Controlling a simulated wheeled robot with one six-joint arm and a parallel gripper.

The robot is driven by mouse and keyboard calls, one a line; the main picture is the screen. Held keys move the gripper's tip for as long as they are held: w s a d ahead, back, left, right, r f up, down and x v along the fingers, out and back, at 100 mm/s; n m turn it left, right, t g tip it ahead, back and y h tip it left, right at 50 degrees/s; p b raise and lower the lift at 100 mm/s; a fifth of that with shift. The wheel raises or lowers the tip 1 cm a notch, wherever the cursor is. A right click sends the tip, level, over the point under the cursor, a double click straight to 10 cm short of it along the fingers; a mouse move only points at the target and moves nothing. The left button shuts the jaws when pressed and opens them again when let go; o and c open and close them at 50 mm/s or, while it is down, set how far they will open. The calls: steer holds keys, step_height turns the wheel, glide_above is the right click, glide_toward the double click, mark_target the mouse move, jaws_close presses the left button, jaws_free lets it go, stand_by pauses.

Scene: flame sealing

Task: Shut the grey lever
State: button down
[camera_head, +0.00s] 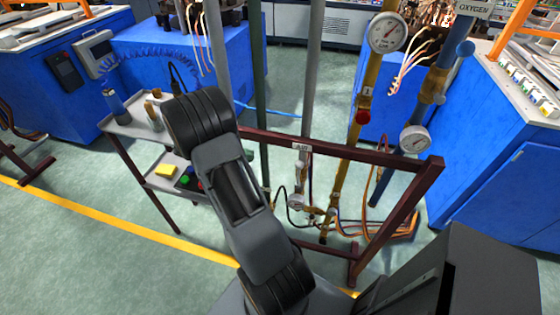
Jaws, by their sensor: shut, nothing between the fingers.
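A grey pipe (313,90) comes down behind the dark red frame (375,155), near a white label (302,146) that seems to read AIR. A grey lever cannot be made out for sure among these small fittings. My arm rises from the bottom centre to the upper left, left of the fittings. My gripper does not show, so its place relative to the lever cannot be told.
A yellow pipe (345,165) with a gauge and red knob, and a blue pipe (430,90) marked OXYGEN, stand right of the grey pipe. Orange and black hoses lie low behind the frame. A small cart (120,126) with tools stands left. Blue benches stand at both sides.

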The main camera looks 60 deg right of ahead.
steer(key=p, duration=0.2)
glide_above(298, 175)
steer(key=w+a, duration=0.2)
steer(key=w, duration=0.1)
step_height(298, 175, down, 4)
steer(key=shift+d+f, duration=0.15)
steer(key=shift+f, duration=0.05)
